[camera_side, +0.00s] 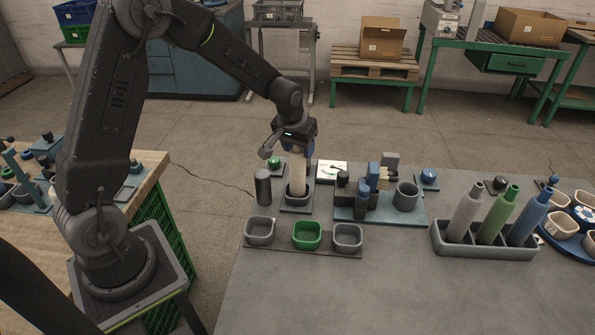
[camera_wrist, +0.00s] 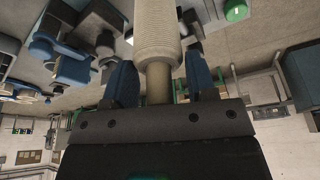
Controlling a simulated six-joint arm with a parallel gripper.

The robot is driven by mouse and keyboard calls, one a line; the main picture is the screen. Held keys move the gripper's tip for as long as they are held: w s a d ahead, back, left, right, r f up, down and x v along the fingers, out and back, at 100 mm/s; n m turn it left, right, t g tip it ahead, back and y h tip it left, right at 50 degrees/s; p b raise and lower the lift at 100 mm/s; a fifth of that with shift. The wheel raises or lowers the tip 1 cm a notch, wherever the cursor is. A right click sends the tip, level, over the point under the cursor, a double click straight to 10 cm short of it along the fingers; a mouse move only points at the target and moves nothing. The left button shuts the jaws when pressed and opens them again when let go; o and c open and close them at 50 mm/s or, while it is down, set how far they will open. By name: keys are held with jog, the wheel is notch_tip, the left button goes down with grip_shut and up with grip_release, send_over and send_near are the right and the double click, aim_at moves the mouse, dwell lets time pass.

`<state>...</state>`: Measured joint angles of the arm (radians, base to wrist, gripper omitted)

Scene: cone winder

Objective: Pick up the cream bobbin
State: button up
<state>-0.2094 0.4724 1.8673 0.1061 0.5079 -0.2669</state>
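The cream bobbin (camera_side: 297,180) stands upright in a dark grey holder (camera_side: 296,203) on the grey table. My gripper (camera_side: 296,150) is directly above it, pointing down, with its fingers at the bobbin's top. In the wrist view the cream bobbin (camera_wrist: 158,32) shows its ribbed body, and its narrower neck lies between the two blue fingers of my gripper (camera_wrist: 159,82). A gap shows on each side of the neck, so the fingers are open around it and apart from it. The bobbin's lower end is hidden inside the holder.
A dark cylinder (camera_side: 263,187) stands just left of the holder. A blue fixture (camera_side: 378,207) with several parts is close on the right. Three small bins, one green (camera_side: 307,236), sit in front. A rack (camera_side: 484,246) holds grey, green and blue bobbins. The front table area is clear.

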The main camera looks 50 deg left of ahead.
jog(key=c, duration=0.4)
notch_tip(320, 180, up, 16)
jog(key=shift+r, duration=0.15)
jog(key=shift+c, duration=0.2)
dwell(0.6)
